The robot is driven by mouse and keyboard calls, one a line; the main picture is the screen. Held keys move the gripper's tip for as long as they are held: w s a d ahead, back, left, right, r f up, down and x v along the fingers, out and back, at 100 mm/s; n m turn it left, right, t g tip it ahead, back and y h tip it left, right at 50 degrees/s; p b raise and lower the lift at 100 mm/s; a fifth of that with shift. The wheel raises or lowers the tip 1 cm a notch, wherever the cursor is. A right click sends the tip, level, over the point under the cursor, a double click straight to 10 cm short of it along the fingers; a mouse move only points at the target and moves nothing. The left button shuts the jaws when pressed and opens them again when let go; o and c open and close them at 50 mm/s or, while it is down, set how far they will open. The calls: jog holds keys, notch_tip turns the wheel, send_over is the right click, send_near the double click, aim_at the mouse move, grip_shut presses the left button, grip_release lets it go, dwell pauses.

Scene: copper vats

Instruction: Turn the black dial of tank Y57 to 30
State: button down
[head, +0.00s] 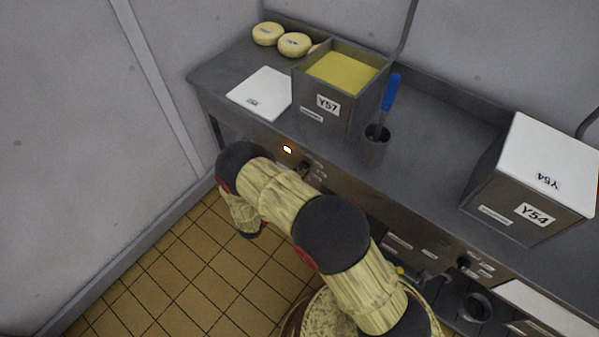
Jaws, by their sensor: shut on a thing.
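Tank Y57 (328,107) is a grey square vat with yellow contents, its top open, standing on the counter at the back. A small dark shape on the front panel below it, beside small labels, looks like the black dial (305,167). My forearm passes just in front of it. The dial's pointer and scale are too small to read. My arm bends down at the left, and my wrist hangs in front of the panel. My gripper is hidden behind my arm, so its fingers and their contact with the dial cannot be seen.
A lit lamp (287,150) shows on the panel. A white lid (260,93) and round cheeses (268,33) lie left of Y57. A blue-handled tool (391,92) stands in a holder (375,143) to its right. Covered tank Y54 (520,205) has another dial (463,263) below.

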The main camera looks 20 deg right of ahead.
jog(key=c, duration=1.9)
grip_release()
jog(key=v, duration=1.2)
